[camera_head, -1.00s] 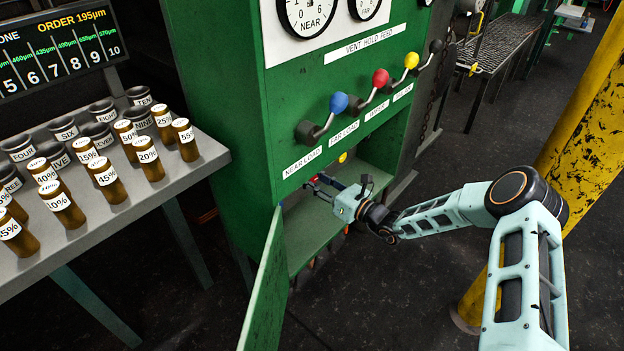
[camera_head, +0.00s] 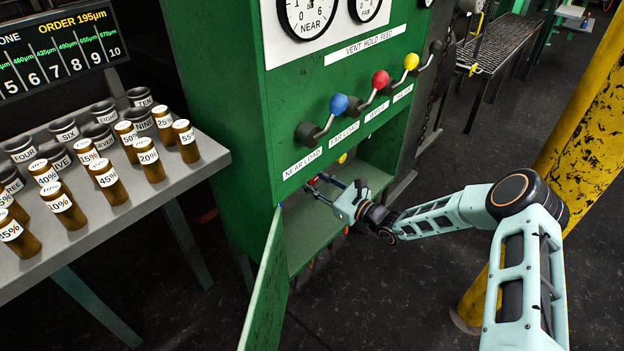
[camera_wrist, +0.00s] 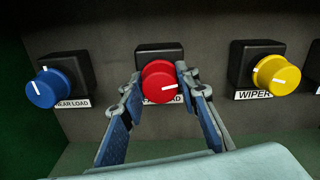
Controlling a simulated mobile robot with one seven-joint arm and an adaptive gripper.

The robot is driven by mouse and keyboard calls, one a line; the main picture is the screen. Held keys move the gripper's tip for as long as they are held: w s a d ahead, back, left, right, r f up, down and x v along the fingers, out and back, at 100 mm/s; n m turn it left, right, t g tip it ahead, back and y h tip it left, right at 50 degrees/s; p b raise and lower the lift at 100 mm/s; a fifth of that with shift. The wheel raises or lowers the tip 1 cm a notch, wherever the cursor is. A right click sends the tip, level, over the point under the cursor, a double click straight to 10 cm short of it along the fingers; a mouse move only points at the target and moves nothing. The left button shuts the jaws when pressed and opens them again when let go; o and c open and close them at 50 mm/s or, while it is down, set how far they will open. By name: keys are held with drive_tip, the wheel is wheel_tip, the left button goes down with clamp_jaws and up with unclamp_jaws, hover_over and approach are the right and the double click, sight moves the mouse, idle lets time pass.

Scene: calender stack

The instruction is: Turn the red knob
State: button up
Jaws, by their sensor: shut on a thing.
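The red knob (camera_wrist: 158,82) is in the middle of the wrist view, on a black square mount inside the open green cabinet. Its white mark points to the right and slightly up. My gripper (camera_wrist: 160,78) has one finger on each side of the knob and is shut on it. The fingers partly hide the label below it. In the head view my gripper (camera_head: 318,186) reaches into the cabinet opening, and only a small bit of the red knob (camera_head: 313,181) shows there.
A blue knob (camera_wrist: 55,88) is left of the red one and a yellow knob (camera_wrist: 277,76) is right, both apart from my fingers. The cabinet door (camera_head: 265,285) hangs open at the left. Coloured levers stick out above. A table with bottles (camera_head: 150,165) stands left; a yellow post (camera_head: 590,130) stands right.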

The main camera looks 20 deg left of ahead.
drive_tip(key=n, duration=0.5)
drive_tip(key=shift+f+n, duration=0.1)
drive_tip(key=shift+n, duration=0.3)
idle(0.4)
drive_tip(key=o, duration=1.2)
drive_tip(key=shift+c, duration=0.2)
drive_tip(key=v, duration=1.2)
